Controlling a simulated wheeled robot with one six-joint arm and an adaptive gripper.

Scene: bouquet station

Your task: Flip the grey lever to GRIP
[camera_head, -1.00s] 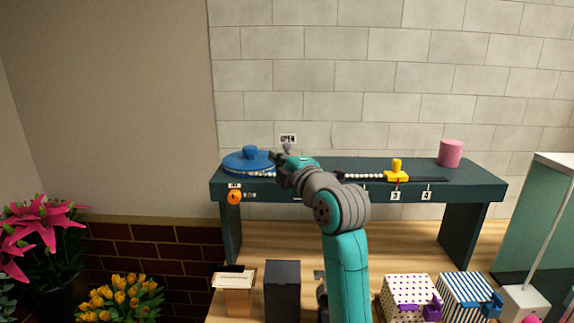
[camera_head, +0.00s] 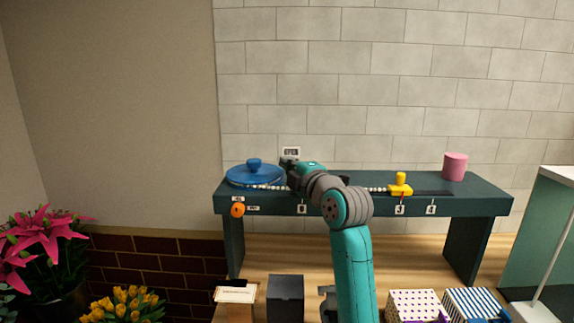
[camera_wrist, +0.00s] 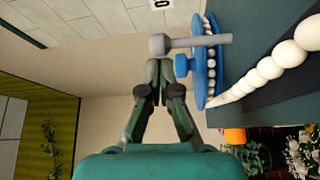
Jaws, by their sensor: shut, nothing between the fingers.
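The grey lever (camera_wrist: 190,42) has a rounded knob on a rod and shows in the wrist view, just above and to the right of my fingertips. I cannot tell whether it touches them. My gripper (camera_head: 289,165) is over the left part of the dark green bench, right of the blue disc. In the wrist view my gripper (camera_wrist: 159,70) has its fingers together and empty.
The blue disc (camera_head: 240,178) with a knob and white beads lies left of my gripper. On the dark bench (camera_head: 480,200) stand a yellow slider (camera_head: 400,187) and a pink cylinder (camera_head: 455,166). An orange knob (camera_head: 237,210) is on the front edge.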

